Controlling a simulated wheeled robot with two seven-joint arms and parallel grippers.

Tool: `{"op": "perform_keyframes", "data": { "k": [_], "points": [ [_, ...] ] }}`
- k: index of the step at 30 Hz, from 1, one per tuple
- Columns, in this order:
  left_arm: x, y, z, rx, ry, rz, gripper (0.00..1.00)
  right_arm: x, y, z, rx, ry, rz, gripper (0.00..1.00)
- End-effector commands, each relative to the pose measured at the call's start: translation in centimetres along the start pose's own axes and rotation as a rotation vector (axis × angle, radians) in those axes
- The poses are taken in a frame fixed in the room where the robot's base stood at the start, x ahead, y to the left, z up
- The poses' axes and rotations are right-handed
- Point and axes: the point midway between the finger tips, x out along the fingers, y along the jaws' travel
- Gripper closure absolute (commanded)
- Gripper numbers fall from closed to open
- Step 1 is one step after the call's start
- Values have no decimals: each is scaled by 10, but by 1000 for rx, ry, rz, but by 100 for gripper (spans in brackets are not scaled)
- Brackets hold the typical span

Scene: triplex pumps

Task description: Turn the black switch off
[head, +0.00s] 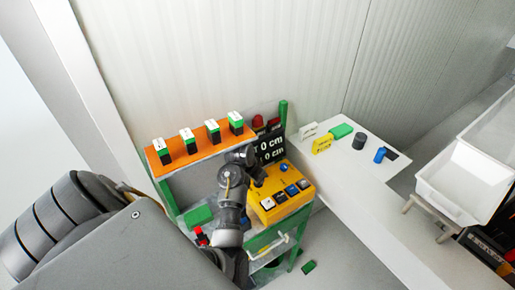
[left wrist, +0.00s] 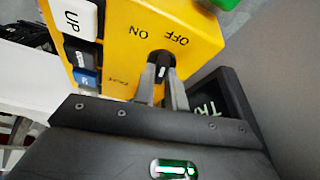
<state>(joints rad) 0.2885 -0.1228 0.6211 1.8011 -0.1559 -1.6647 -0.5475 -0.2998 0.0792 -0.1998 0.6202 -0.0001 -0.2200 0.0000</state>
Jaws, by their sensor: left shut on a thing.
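The black switch (left wrist: 162,66) sits on the yellow control box (left wrist: 122,55), below the printed words ON and OFF in the left wrist view. My left gripper (left wrist: 162,82) is shut on the switch, with one finger on each side of it. A short white mark shows on the switch knob; I cannot tell for sure which word it points to. In the head view the yellow box (head: 272,183) stands on the green-framed cart, and my left gripper (head: 258,180) is at its far left corner, hiding the switch. My right gripper is not in view.
Several push buttons (head: 280,196) line the box's near side. A black display (head: 270,148) stands close behind my gripper. A white table (head: 370,185) with small parts is at the right.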

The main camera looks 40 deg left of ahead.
Motion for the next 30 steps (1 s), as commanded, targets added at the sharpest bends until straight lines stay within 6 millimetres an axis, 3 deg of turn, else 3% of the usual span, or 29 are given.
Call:
{"op": "perform_keyframes", "data": {
  "k": [23,24,28,30],
  "points": [
    [0,-1,0,90,0,36,100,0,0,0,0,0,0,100],
    [0,-1,0,90,0,36,82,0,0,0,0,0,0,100],
    [0,-1,0,89,0,36,65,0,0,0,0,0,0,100],
    [0,-1,0,89,0,36,65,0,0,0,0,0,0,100]
  ]
}}
